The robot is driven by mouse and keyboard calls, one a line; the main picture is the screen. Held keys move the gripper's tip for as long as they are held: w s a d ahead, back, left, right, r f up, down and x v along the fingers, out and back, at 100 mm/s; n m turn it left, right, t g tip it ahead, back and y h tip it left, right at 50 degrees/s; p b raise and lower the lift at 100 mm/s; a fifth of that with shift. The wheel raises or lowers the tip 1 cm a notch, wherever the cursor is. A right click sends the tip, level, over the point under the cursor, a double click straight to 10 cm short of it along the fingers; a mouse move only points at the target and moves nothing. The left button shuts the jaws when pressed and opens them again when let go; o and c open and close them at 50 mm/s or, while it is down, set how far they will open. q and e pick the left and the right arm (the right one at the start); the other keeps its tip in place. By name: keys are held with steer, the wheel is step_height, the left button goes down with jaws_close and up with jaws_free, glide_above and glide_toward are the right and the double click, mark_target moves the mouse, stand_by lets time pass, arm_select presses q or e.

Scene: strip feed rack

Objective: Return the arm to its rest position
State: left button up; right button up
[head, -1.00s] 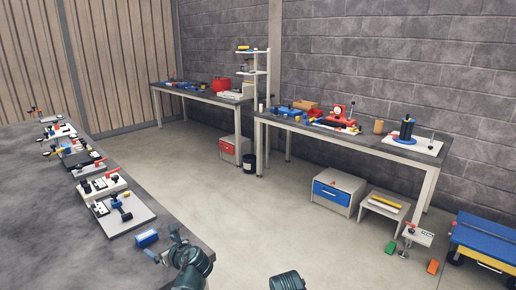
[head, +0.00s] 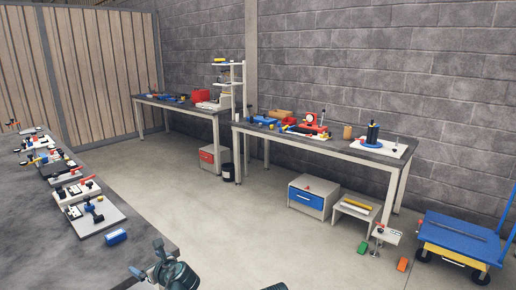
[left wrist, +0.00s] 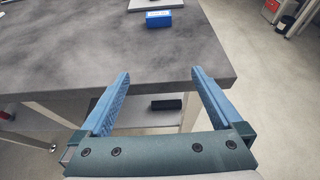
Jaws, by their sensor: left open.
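My left gripper (left wrist: 158,88) is open in the left wrist view, its two blue jaws apart with nothing between them. It hangs just off the front edge of the grey table (left wrist: 60,70). In the head view the left gripper (head: 150,262) shows at the bottom, beside the near corner of the same table (head: 70,225). A small dark edge of what may be my other arm shows at the bottom of the head view; no right gripper can be made out.
A blue block (head: 116,237) lies near the table's right edge; it also shows in the left wrist view (left wrist: 159,19). Several fixture boards (head: 95,215) line the table. A blue cart (head: 460,238) stands at right. The floor (head: 240,235) between is mostly clear.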

arm_select(q)
steer(key=s+d+f+n+g+h+p, duration=0.2)
steer(key=s+d+n+g+h+p, duration=0.1)
steer(key=s+d+n, duration=0.6)
steer(key=s+d+f+n+g+h+p, duration=0.3)
steer(key=s+d+n, duration=0.7)
steer(key=d, duration=0.8)
steer(key=n+g+h+p, duration=0.1)
steer(key=n+g+h, duration=0.1)
steer(key=n+h, duration=0.1)
steer(key=shift+f+g+p, duration=0.3)
steer(key=shift+g, duration=0.1)
